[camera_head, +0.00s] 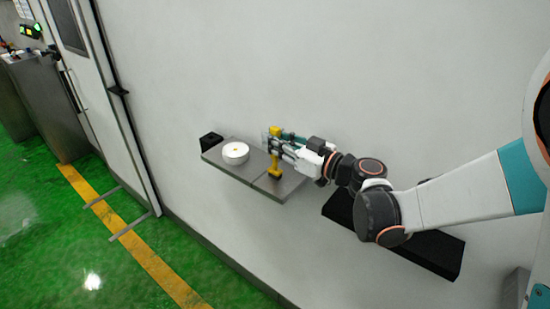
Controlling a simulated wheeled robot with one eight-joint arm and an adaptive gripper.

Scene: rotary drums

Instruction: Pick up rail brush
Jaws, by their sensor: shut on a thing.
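A yellow upright object, which looks like the rail brush (275,169), stands over the grey wall shelf (226,170). Its top shows above my gripper and its wider foot shows below. My gripper (272,142) reaches in from the right and is shut on its upper part. The fingers hide the middle of it. I cannot tell whether its foot touches the shelf or is just above it.
A round white object (235,153) sits on the shelf to the left of my gripper. A small black box (211,140) is at the shelf's left end. A black ledge (433,251) is on the wall below my arm.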

